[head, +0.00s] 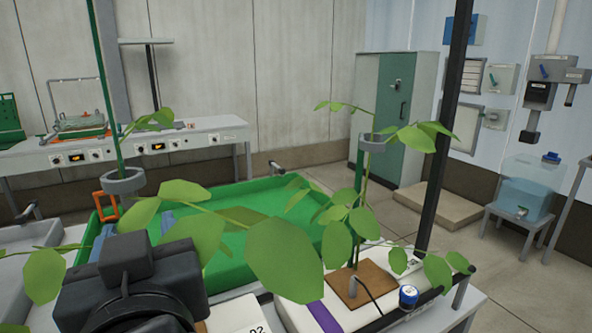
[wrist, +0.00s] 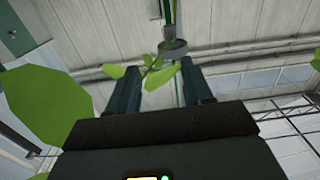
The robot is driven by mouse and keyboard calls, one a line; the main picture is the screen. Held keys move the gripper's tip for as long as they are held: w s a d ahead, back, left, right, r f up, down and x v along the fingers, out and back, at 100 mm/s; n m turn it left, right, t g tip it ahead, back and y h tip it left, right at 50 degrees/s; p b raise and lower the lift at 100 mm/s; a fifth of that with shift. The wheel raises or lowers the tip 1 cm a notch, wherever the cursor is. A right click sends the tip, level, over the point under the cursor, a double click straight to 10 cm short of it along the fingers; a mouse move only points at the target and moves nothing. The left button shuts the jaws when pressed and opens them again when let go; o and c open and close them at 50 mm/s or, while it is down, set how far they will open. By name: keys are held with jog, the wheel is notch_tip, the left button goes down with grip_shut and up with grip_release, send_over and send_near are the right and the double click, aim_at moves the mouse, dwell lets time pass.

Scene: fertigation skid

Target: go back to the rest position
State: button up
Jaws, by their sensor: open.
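My gripper (wrist: 159,68) shows in the wrist view with its two dark fingers spread apart and nothing gripped between them. A grey ring clip (wrist: 173,48) on a green stake stands just beyond the fingertips, with small leaves around it. A large leaf (wrist: 50,108) hangs left of the fingers. In the head view, part of my black arm (head: 128,275) fills the lower left, close among the plant leaves (head: 285,262).
A green tray (head: 270,210) lies behind the leaves. A dark post (head: 445,130) rises behind. A green cabinet (head: 392,110) stands at the back.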

jog(key=d+f+h, duration=0.2)
jog(key=d+f, duration=1)
jog(key=s+d+f+m+h, duration=0.1)
jog(key=s+d+f, duration=0.4)
jog(key=d, duration=0.3)
jog(key=s+d+f+m+h, duration=0.1)
jog(key=s+d+f, duration=0.45)
jog(key=d, duration=0.25)
jog(key=s+d+m+h, duration=0.2)
jog(key=s+d, duration=0.3)
jog(key=s, duration=0.4)
jog(key=s+d+m+h, duration=0.2)
jog(key=s+d, duration=0.4)
jog(key=s, duration=0.4)
jog(key=shift+s+d+r+m+h, duration=0.2)
jog(key=shift+s+d+m+h, duration=0.1)
jog(key=shift+h, duration=0.4)
jog(key=shift+w, duration=0.1)
